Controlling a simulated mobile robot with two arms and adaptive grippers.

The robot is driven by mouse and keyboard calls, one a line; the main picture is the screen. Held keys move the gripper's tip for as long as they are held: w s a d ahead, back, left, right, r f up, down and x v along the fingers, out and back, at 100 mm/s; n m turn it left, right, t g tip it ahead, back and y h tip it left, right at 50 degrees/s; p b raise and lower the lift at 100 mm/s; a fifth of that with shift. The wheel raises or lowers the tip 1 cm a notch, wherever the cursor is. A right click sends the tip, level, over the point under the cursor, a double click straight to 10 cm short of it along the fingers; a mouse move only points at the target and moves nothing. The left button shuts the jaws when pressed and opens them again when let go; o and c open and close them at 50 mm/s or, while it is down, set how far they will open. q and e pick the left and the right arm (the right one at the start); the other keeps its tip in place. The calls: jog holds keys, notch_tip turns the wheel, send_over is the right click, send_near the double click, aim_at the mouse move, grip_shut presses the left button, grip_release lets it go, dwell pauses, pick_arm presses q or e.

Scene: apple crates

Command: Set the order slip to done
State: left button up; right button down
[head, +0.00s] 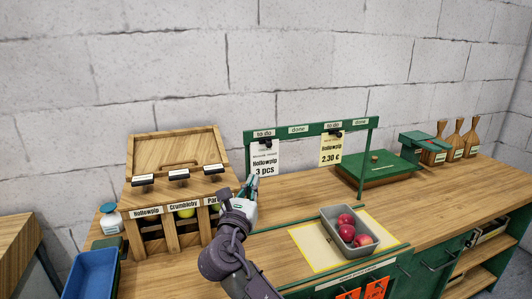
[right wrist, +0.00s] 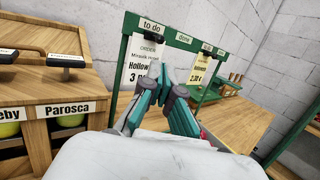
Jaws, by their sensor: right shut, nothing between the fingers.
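The white order slip (head: 264,160), reading "Hollowpip 3 pcs", hangs from a dark clip under the left "to do" label of the green rail (head: 282,133). It also shows in the right wrist view (right wrist: 138,67), headed "ORDER". A "done" label (head: 298,129) is to its right on the rail. My right gripper (head: 251,182) is shut and empty, just in front of the slip's lower part. In the right wrist view its fingertips (right wrist: 167,84) overlap the slip's lower right edge; I cannot tell whether they touch. My left gripper is not in view.
A yellow price slip (head: 331,149) hangs under the second "to do" label. A grey tray (head: 327,219) holds red apples on a mat in front. A wooden crate (head: 177,155) stands left, a green scale-like platform (head: 376,164) right. The bench between is mostly clear.

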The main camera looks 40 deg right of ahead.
aim_at(269, 147)
jog(key=p+x, duration=0.2)
jog(key=x, duration=1)
jog(key=shift+w+d+r+p, duration=0.15)
jog(key=shift+d+p, duration=0.15)
jog(key=shift+p, duration=0.05)
jog(key=shift+w+d, duration=0.45)
jog(key=shift+d, duration=0.1)
jog(key=shift+r, duration=0.1)
jog(key=s+d+p, duration=0.3)
jog(key=d+p, duration=0.1)
jog(key=d, duration=0.6)
jog(key=shift+s, duration=0.1)
